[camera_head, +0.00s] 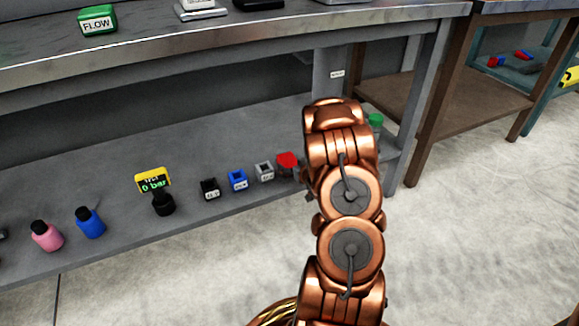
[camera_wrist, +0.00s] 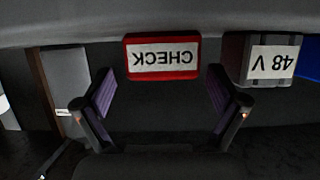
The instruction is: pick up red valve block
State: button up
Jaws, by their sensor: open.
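The red valve block (camera_wrist: 130,56) has a white label reading CHECK, upside down in the wrist view. It stands on the lower shelf (camera_head: 120,185), and in the head view its red top (camera_head: 287,159) shows just left of my arm. My gripper (camera_wrist: 160,86) is open and empty. Its two purple-padded fingers point toward the block, one to each side of its line. The block appears at or just beyond the fingertips, apart from both. In the head view my arm hides most of the gripper.
A grey block (camera_wrist: 233,60) labelled 48 V stands close beside the red one, with a blue block (camera_wrist: 309,58) beyond it. A black block (camera_head: 209,188), a gauge (camera_head: 153,181) and a green-topped item (camera_head: 375,121) share the shelf. The bench top (camera_head: 150,53) overhangs it.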

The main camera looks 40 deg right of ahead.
aim_at(291, 163)
jog(key=b+x, duration=0.1)
jog(key=x, duration=0.2)
jog(key=shift+w+f, duration=0.2)
jog(key=shift+w, duration=0.1)
jog(key=c, duration=1.8)
grip_shut()
jog(key=shift+r, duration=0.15)
